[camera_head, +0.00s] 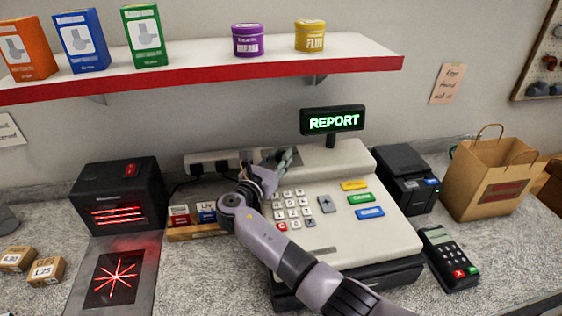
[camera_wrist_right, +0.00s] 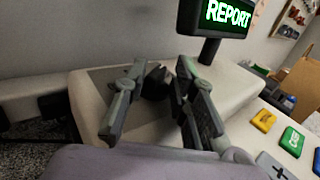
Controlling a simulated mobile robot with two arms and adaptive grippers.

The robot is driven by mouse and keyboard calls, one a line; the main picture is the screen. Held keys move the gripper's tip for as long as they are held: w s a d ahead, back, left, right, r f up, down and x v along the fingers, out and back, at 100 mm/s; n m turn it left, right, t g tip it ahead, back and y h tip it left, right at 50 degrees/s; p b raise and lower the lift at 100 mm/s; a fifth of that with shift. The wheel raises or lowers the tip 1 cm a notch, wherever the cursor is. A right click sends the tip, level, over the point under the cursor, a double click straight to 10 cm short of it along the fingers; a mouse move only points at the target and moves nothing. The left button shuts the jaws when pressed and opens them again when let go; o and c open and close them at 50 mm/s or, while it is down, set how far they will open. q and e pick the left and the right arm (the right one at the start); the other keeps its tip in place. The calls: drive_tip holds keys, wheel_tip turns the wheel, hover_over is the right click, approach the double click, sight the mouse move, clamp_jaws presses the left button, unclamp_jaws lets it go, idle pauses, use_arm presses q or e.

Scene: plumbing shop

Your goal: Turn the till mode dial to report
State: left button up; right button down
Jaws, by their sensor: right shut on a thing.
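The till (camera_head: 345,215) is a cream cash register on the counter. Its raised display (camera_head: 334,121) shows REPORT in green letters, and the display also shows in the right wrist view (camera_wrist_right: 228,14). My right gripper (camera_head: 272,165) is over the till's upper left part. In the right wrist view its two fingers (camera_wrist_right: 160,95) stand either side of the dark mode dial (camera_wrist_right: 155,84) and are shut on it. The fingers hide most of the dial, and I cannot read its pointer or markings. My left gripper is not in view.
A black scanner (camera_head: 119,196) stands left of the till. A receipt printer (camera_head: 405,178), a card terminal (camera_head: 449,258) and a paper bag (camera_head: 492,180) are on the right. A red-edged shelf (camera_head: 200,76) hangs above. My right arm crosses the till keys' lower left side.

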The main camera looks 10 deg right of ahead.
drive_tip(key=shift+w+a+r, duration=0.1)
drive_tip(key=shift+a, duration=0.15)
drive_tip(key=c, duration=1.7)
unclamp_jaws()
drive_tip(key=shift+o, duration=0.8)
drive_tip(key=shift+w+a, duration=0.15)
drive_tip(key=v, duration=0.7)
drive_tip(key=shift+s+a, duration=0.1)
drive_tip(key=shift+s, duration=0.2)
drive_tip(key=shift+f, duration=0.2)
